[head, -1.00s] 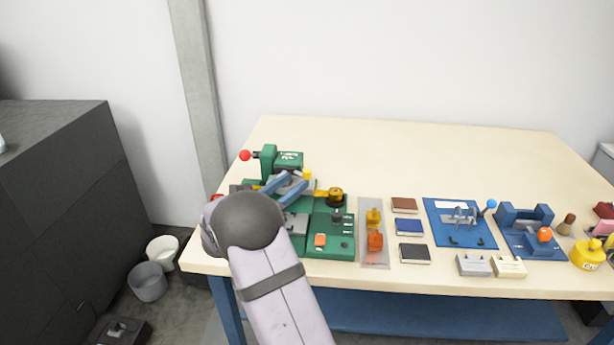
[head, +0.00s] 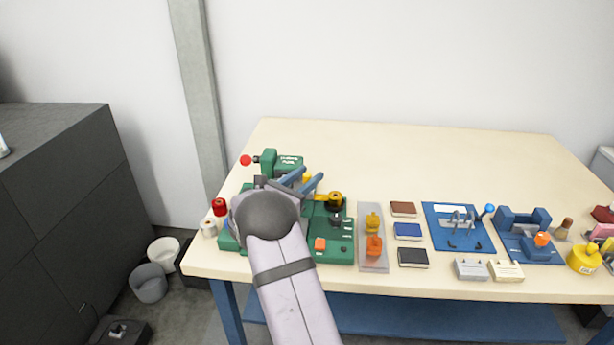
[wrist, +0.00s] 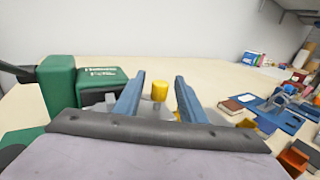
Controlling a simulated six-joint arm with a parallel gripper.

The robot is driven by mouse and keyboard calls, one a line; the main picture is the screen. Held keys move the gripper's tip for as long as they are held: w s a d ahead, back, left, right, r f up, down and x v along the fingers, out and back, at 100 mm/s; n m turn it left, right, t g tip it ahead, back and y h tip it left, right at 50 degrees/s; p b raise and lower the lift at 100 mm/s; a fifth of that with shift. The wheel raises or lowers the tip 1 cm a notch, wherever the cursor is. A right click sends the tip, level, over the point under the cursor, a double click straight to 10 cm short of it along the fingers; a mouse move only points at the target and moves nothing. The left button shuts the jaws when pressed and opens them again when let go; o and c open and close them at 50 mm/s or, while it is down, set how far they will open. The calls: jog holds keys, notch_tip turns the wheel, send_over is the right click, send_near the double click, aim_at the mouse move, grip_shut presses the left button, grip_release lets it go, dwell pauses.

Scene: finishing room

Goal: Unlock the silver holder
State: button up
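A green machine (head: 335,248) stands at the left end of the table. A yellow knob (wrist: 160,91) rises from a silver-grey part (wrist: 152,112), which may be the silver holder. The knob also shows in the head view (head: 308,178), partly behind my fingers. My gripper (head: 306,176) is open, with its two blue fingers over the machine. In the wrist view, my gripper (wrist: 160,76) has one finger on each side of the knob, with gaps between. I cannot tell whether the knob lies between the fingers or beyond them. Much of the silver part is hidden by my gripper and wrist.
A red ball handle (head: 246,160) sticks out left of the machine's green block (head: 289,163). A black-and-yellow knob (head: 335,200) and an orange button (head: 320,245) are to the right. A grey tray (head: 373,260) and blue fixtures (head: 458,239) lie farther right. The table's back is clear.

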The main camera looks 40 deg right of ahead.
grip_shut()
jog(key=shift+g, duration=0.3)
jog(key=shift+r+m+g+h+b, duration=0.1)
jog(key=shift+m+g+h+b, duration=0.3)
jog(key=shift+m+g, duration=1.35)
jog(key=shift+n+g, duration=0.25)
grip_release()
